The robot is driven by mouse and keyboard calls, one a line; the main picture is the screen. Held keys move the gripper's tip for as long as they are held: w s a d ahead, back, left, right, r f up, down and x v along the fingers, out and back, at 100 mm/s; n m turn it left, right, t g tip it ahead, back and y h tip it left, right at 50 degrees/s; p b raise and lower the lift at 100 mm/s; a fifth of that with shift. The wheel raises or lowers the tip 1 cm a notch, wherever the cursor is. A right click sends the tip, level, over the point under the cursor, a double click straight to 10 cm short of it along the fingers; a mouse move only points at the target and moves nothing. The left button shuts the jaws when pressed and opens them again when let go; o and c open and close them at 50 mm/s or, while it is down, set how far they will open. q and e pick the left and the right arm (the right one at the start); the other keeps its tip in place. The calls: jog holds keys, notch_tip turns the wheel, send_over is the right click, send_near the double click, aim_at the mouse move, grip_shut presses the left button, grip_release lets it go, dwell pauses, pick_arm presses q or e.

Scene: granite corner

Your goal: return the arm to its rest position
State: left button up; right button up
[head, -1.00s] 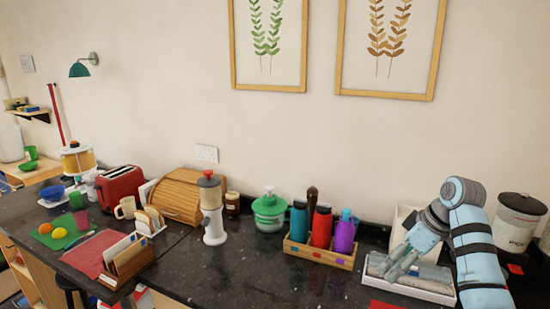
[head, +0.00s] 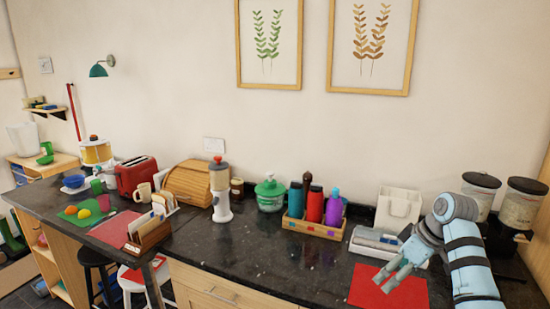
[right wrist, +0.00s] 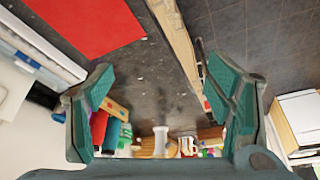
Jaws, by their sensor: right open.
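My right arm (head: 466,245) comes in from the right edge of the head view. Its gripper (head: 388,282) is above the red mat (head: 410,294) at the counter's front right, open and empty. In the right wrist view the two green-padded fingers (right wrist: 165,100) stand wide apart with nothing between them. The red mat also shows in the right wrist view (right wrist: 85,22). My left gripper is in neither view.
A white tray (head: 359,248) with grey items lies just behind the gripper. A wooden caddy (head: 310,228) with several bottles stands left of it. Canisters (head: 520,205) stand behind the arm. The black counter (head: 270,262) is clear in front of the caddy.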

jog(key=s+f+m+g+h+b, duration=0.1)
jog(key=s+f+m, duration=0.35)
jog(key=f, duration=1.45)
jog(key=s+f+m+h+b, duration=0.15)
jog(key=s+f, duration=0.65)
jog(key=f, duration=1.2)
jog(key=s+f+m+g+h+b, duration=0.1)
jog(key=s+f, duration=0.7)
jog(key=s, duration=0.2)
jog(key=s+f+b, duration=0.1)
jog(key=s+f, duration=0.6)
jog(key=s, duration=0.3)
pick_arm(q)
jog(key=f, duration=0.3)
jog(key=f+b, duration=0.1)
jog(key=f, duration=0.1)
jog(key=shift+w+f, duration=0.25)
pick_arm(e)
jog(key=s+a+f, duration=0.1)
jog(key=s+f, duration=0.1)
jog(key=s, duration=0.7)
jog(key=s+a+f, duration=0.1)
jog(key=s+f, duration=0.2)
jog(key=s, duration=0.7)
jog(key=shift+m, duration=0.4)
